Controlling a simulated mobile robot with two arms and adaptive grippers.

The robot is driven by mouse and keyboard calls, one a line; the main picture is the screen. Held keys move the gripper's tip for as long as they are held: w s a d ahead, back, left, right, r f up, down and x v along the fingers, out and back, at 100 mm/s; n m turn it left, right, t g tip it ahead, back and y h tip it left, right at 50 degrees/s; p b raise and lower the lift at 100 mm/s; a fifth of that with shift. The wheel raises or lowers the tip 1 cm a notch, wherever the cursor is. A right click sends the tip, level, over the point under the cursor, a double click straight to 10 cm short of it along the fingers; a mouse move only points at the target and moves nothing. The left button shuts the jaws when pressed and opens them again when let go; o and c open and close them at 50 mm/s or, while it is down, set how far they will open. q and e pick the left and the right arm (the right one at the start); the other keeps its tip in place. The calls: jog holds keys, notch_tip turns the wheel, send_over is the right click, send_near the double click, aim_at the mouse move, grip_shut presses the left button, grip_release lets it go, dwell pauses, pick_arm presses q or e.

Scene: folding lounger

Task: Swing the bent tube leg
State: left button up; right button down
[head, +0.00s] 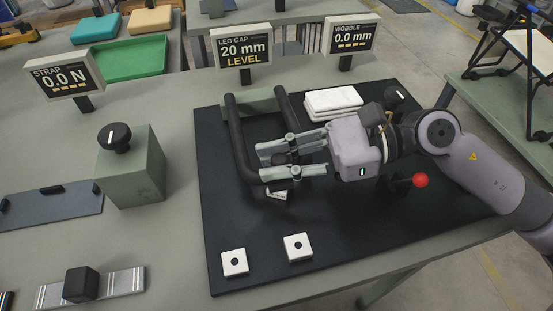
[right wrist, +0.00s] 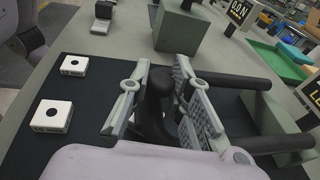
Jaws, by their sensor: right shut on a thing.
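The bent tube leg (head: 240,140) is a black U-shaped tube on the dark mat. Its two arms run from a green block (head: 262,101) at the back toward the front bend. My right gripper (head: 264,163) reaches in from the right and is shut on the front bend of the tube, partly hiding it. In the right wrist view the dark tube (right wrist: 158,95) stands between the two grey fingers, and the tube's arms (right wrist: 230,85) run off to the right. The leg gap display (head: 244,47) reads 20 mm LEVEL. My left gripper is not in view.
Two white square pads (head: 298,247) lie at the mat's front. A stack of white pads (head: 333,101) sits behind my gripper. A red-knobbed lever (head: 420,180) is at right. A green block with a black knob (head: 130,170) stands left. STRAP and WOBBLE displays read 0.0.

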jog(key=shift+f, duration=0.2)
jog(key=c, duration=1.4)
grip_release()
jog(key=shift+c, duration=0.2)
jog(key=shift+r, duration=0.1)
jog(key=v, duration=1.1)
jog(key=shift+d, duration=0.5)
